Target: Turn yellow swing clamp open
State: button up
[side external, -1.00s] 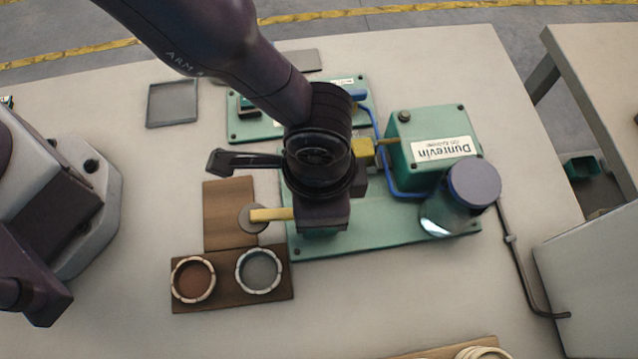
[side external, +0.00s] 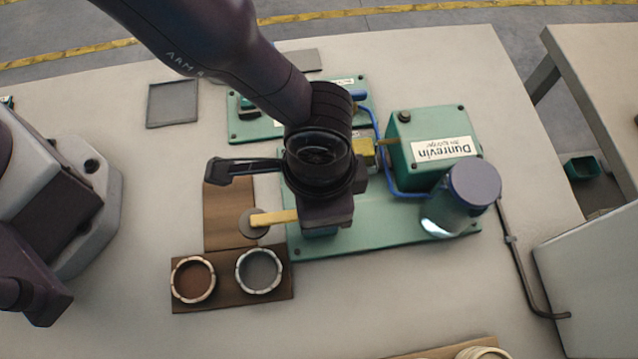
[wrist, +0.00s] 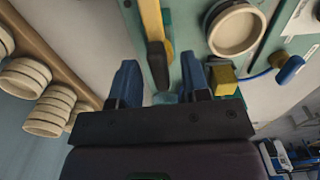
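The yellow swing clamp (side external: 274,217) is a flat yellow bar with a grey disc at its left end, lying over a brown board in the side view. Its right end is hidden under my wrist. In the wrist view a yellow bar (wrist: 151,20) ends in a dark tip, which lies between the lines of my two blue fingers near the fingertips. My gripper (wrist: 159,63) is open, with a clear gap between the fingers. I cannot tell whether a finger touches the bar. In the side view the fingers are hidden beneath my wrist.
The green base plate (side external: 400,225) carries a green box (side external: 428,150) with a label and a purple-capped jar (side external: 472,188). Blue pipe and a yellow block (side external: 363,152) are close to my wrist. A wooden holder (side external: 225,291) with two round cups stands in front.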

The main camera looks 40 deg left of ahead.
notch_tip(320, 180, up, 13)
dwell(0.6)
dwell(0.3)
jog(key=s+a+r+n+t, duration=0.1)
jog(key=a+r+n+t, duration=0.1)
jog(key=a, duration=1)
jog(key=s+a+r+n+t, duration=0.1)
jog(key=a+r+n, duration=0.3)
jog(key=a+r, duration=0.3)
jog(key=s+a+r+n+t, duration=0.2)
jog(key=a+r, duration=0.2)
jog(key=a, duration=1.2)
jog(key=shift+a+r+n+t, duration=0.3)
jog(key=shift+a+r+n, duration=0.05)
jog(key=shift+r+n, duration=0.05)
